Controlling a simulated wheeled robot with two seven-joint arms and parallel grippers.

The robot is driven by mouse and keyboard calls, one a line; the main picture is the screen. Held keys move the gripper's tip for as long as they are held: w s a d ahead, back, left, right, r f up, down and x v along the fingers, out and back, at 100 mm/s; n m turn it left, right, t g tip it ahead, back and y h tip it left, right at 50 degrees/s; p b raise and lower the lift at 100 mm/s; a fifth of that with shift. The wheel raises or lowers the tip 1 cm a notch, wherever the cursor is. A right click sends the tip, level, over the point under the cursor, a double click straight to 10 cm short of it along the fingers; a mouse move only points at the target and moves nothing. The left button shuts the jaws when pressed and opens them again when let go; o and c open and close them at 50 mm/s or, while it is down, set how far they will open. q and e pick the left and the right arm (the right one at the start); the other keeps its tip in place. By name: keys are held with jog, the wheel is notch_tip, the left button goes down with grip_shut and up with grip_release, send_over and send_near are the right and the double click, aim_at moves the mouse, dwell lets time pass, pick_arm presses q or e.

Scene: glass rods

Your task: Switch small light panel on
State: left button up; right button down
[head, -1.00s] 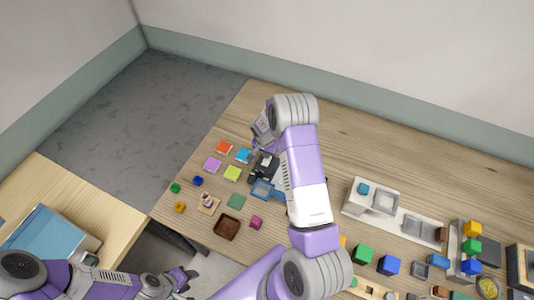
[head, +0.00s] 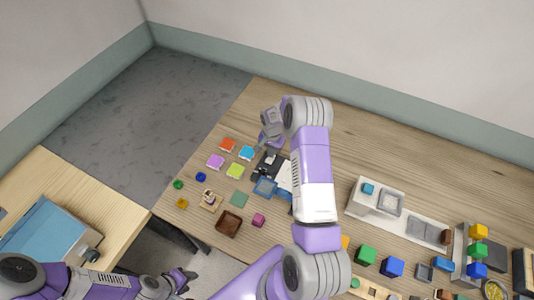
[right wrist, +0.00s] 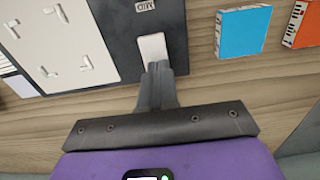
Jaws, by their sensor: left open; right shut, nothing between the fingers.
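A black panel (right wrist: 120,20) with a white switch (right wrist: 152,47) and a "MID" label (right wrist: 145,5) fills the upper left of the right wrist view. A white plate (right wrist: 60,45) with raised marks lies on it. In the head view the black panel (head: 263,168) and white plate (head: 284,177) are partly hidden by my right arm. My right gripper (right wrist: 158,68) is shut and empty, its tips at the switch's near end; I cannot tell whether they touch it. In the head view my right gripper (head: 271,145) is beside the panel. My left gripper (head: 188,277) is open, low on the left.
Orange (head: 228,145), blue (head: 246,153), purple (head: 215,162) and green (head: 235,170) tiles lie left of the panel. Several coloured cubes and a grey fixture (head: 376,199) stand right. The table's back is clear.

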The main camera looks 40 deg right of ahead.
jog(key=shift+s+a+f, duration=0.1)
jog(key=shift+s+f, duration=0.25)
jog(key=shift+f, duration=0.1)
jog(key=shift+s+a, duration=0.25)
jog(key=shift+a, duration=0.35)
jog(key=shift+a+r, duration=0.1)
jog(key=shift+a, duration=0.05)
jog(key=r+p, duration=0.2)
jog(key=r, duration=0.3)
jog(key=shift+w+d+p, duration=0.25)
jog(key=shift+p, duration=0.15)
notch_tip(320, 180, up, 10)
jog(key=b, duration=0.1)
jog(key=shift+f, duration=0.15)
jog(key=shift+d, duration=0.15)
